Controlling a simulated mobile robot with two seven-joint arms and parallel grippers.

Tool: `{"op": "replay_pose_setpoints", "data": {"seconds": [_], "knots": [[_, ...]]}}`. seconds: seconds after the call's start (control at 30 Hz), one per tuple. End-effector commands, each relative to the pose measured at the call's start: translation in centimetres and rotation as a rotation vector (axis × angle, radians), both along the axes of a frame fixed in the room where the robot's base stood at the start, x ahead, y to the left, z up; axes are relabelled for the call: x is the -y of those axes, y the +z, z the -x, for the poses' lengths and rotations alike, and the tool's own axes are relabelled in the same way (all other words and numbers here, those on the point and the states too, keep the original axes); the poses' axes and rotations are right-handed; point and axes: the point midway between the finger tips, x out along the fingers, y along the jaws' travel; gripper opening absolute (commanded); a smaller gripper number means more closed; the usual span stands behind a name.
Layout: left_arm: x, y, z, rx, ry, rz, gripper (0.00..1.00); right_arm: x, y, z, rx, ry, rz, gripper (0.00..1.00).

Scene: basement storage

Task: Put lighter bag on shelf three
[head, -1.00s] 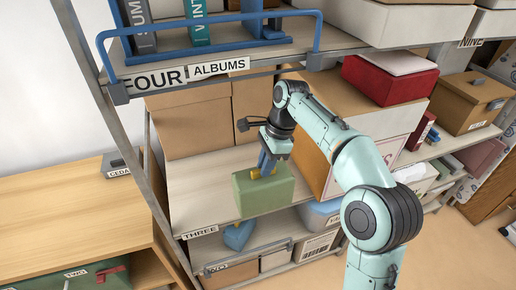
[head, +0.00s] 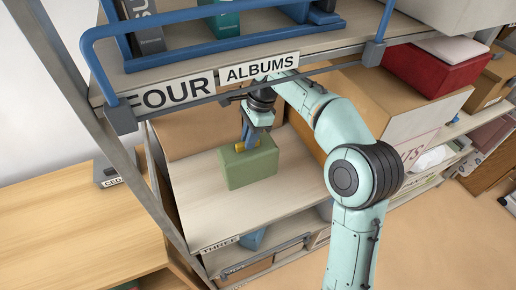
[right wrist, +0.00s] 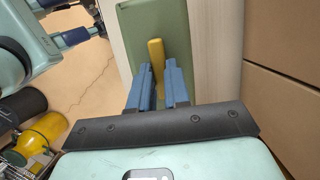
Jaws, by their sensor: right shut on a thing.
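The green bag (head: 250,168), a boxy shape with a yellow handle (right wrist: 156,62), is upright over the board of shelf three (head: 205,205). I cannot tell whether its base touches the board. My right gripper (head: 249,135) is above the bag, shut on its handle. The bag also shows in the right wrist view (right wrist: 178,22), with the blue fingers on both sides of the handle. My left gripper (right wrist: 90,20) shows at the top left of the right wrist view, empty, its blue fingers apart.
Shelf four (head: 290,52) with its blue rail (head: 235,40) is close above my right arm. A large cardboard box (head: 400,100) stands to the right of the bag. The shelf board is bare left of the bag. A wooden surface (head: 75,225) is at the left.

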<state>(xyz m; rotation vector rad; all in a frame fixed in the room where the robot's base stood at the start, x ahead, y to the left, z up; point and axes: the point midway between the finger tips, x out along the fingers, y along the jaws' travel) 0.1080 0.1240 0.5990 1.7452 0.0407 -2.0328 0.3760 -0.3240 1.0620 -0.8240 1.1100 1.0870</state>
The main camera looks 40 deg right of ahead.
Motion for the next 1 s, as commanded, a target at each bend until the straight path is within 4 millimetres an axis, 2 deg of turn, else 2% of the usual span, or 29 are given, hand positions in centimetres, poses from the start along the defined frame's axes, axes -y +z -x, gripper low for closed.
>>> {"op": "replay_pose_setpoints", "data": {"seconds": [0.03, 0.1, 0.33, 0.53, 0.93, 0.97, 1.0], "knots": [[0.0, -0.6, 0.3, -0.004, 0.000, 0.000, 0.43, 0.0, -1.3, 0.1, -0.003, 0.001, -0.001, 0.00], [0.0, -0.9, 0.5, -0.006, 0.000, 0.000, 0.43, 0.0, -2.3, 0.1, -0.001, 0.000, -0.001, 0.00], [0.0, -1.2, 0.6, -0.008, 0.000, 0.000, 0.43, 0.0, -4.1, 0.0, 0.002, 0.002, -0.001, 0.00], [0.0, -1.9, 0.9, -0.010, 0.000, 0.000, 0.43, 0.0, -6.8, 0.0, 0.000, 0.000, -0.001, 0.00], [0.0, -2.0, 0.9, -0.010, 0.000, 0.000, 0.43, 0.0, -7.2, 0.0, 0.003, 0.001, 0.000, 0.00], [0.0, -1.9, 0.9, -0.010, 0.000, 0.000, 0.43, 0.0, -7.3, 0.0, 0.002, 0.002, -0.001, 0.23], [0.0, -1.9, 0.9, -0.010, 0.000, 0.000, 0.43, 0.0, -7.3, 0.0, 0.002, 0.002, -0.001, 0.36]]}}
